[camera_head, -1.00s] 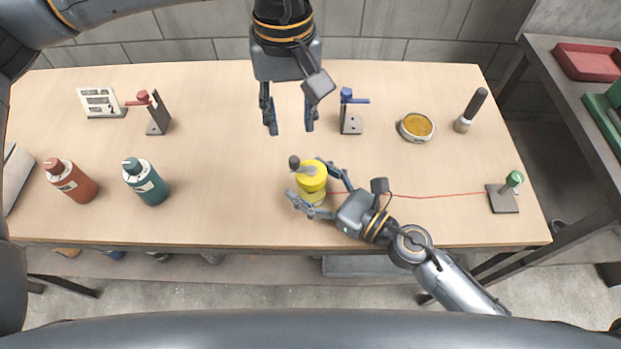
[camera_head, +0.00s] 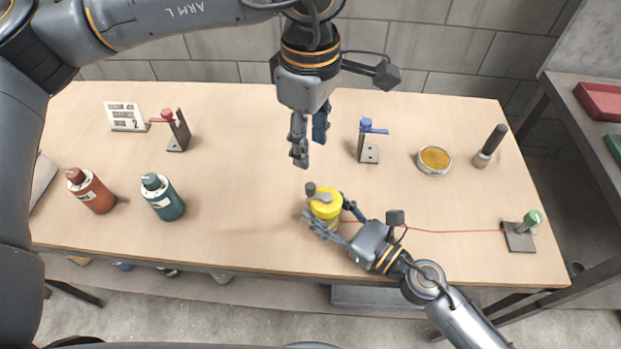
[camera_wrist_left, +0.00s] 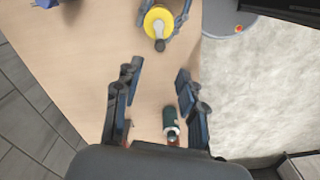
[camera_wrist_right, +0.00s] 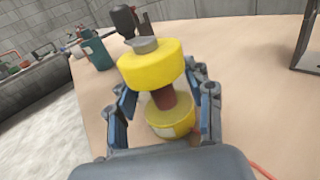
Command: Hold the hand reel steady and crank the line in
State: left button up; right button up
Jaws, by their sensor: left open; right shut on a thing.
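The yellow hand reel (camera_head: 325,206) stands upright near the table's front edge, with a grey crank arm and a dark knob (camera_head: 310,188) on top. In the right wrist view the reel (camera_wrist_right: 152,68) shows two yellow flanges around a reddish core. My right gripper (camera_head: 332,216) is shut on the reel, its fingers on both sides. My left gripper (camera_head: 308,150) is open and empty, above and behind the reel. In the left wrist view the reel (camera_wrist_left: 157,22) lies beyond its fingertips. A red line (camera_head: 450,231) runs right from the reel to a post with a green knob (camera_head: 522,233).
A red bottle (camera_head: 91,191) and a teal bottle (camera_head: 162,197) stand at the left. Behind are a sign (camera_head: 125,116), a red-handled bracket (camera_head: 175,131) and a blue-handled bracket (camera_head: 369,143). An amber dish (camera_head: 434,160) and a dark-handled brush (camera_head: 490,146) sit at the right.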

aim_at(310, 185)
pick_arm(q)
notch_tip(310, 185, down, 10)
jog(key=n, duration=2.5)
jog(key=shift+f+n, duration=0.25)
jog(key=shift+n, duration=0.15)
grip_shut()
